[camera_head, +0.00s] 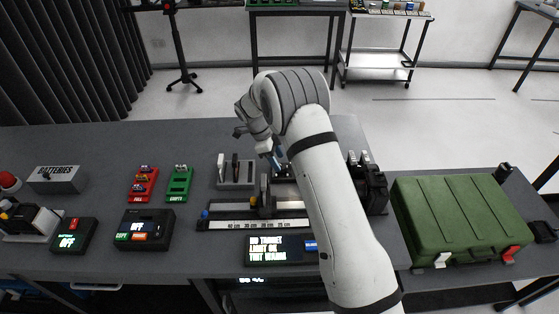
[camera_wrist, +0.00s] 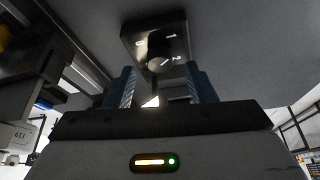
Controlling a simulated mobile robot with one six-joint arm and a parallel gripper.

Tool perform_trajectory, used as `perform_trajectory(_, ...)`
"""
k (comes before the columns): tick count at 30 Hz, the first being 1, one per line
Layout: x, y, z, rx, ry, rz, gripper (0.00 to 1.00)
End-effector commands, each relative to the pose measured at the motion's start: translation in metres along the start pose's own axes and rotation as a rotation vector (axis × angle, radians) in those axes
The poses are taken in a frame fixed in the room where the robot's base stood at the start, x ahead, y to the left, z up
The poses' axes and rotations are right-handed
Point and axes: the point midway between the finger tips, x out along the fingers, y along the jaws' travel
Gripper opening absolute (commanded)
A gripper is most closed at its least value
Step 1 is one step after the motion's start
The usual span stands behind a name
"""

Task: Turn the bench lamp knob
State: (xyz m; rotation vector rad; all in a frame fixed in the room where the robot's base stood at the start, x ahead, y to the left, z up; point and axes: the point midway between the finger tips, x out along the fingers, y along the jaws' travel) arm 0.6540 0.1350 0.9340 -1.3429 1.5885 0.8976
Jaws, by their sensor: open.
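In the wrist view a round grey knob (camera_wrist: 157,63) sits on a dark metallic plate (camera_wrist: 135,38) with small white marks, which I take to be the lamp knob. My gripper (camera_wrist: 160,74) is open, with its two blue fingers on either side of the knob's line. The knob shows between and just beyond the fingertips; I cannot tell whether they touch it. In the head view my gripper (camera_head: 279,162) is low over the bench behind a ruler-marked rail (camera_head: 255,224). My arm hides part of that area, and the knob cannot be made out there.
A black display (camera_head: 272,250) with white text stands in front of the rail. Left are a grey block (camera_head: 236,184), red (camera_head: 144,185) and green (camera_head: 179,186) trays, and a black control box (camera_head: 144,230). A green case (camera_head: 460,215) fills the right. The back left bench top is clear.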

Motion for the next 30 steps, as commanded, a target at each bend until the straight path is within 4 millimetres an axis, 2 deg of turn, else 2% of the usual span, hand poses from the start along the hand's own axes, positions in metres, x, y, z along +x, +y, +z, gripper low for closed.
perform_trajectory(6, 0.022, 0.000, 0.000, -0.002, 0.001, 0.001, 0.50)
perform_trajectory(15, 0.026, 0.000, 0.000, -0.002, 0.000, -0.001, 0.50)
perform_trajectory(30, 0.025, 0.000, 0.000, -0.002, 0.000, 0.000, 0.10)
